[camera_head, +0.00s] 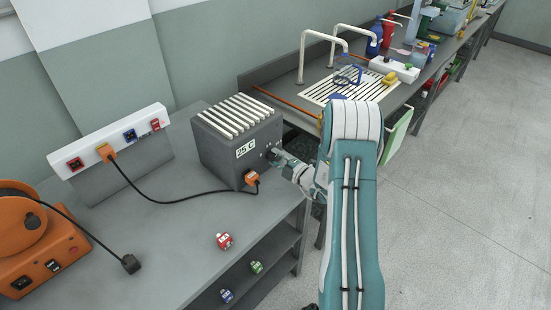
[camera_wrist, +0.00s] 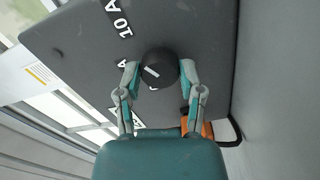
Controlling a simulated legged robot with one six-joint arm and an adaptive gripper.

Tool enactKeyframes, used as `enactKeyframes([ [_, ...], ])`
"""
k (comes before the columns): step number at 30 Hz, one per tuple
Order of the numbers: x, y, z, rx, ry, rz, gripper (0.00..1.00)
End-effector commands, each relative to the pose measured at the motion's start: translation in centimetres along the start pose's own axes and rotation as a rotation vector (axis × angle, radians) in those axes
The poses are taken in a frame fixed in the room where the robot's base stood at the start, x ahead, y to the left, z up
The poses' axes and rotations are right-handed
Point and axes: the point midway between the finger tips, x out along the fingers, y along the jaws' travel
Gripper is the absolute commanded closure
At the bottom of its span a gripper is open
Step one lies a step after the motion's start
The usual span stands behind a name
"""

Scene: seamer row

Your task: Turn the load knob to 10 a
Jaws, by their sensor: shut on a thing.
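The dark grey load box (camera_head: 225,155) stands on the bench with a white "25 C" label on its front. In the wrist view its grey face (camera_wrist: 75,50) carries a black round knob (camera_wrist: 160,65) with a short white line on its left part. A white "10 A" mark (camera_wrist: 118,18) lies up and left of the knob. Other marks to the left and below are partly hidden by my gripper. My gripper (camera_wrist: 159,75) is shut on the knob, one finger on each side.
An orange plug (camera_head: 252,178) sits in the box's front near my gripper, its black cable running to a white socket strip (camera_head: 110,141). An orange cable reel (camera_head: 40,240) stands at left. Red (camera_head: 224,240), green and blue small items lie on the bench and shelf.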

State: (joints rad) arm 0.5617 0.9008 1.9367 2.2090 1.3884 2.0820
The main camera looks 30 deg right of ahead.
Motion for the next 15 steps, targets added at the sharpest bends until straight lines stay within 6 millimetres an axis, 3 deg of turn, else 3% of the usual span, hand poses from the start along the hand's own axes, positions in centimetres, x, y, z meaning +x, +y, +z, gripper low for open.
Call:
enactKeyframes([
  [13, -0.14, -0.44, 0.14, 0.015, -0.007, -0.009, 0.98],
  [14, -0.14, -0.44, 0.14, 0.015, -0.007, -0.01, 0.37],
  [15, -0.14, -0.45, 0.14, 0.015, -0.007, -0.01, 0.19],
])
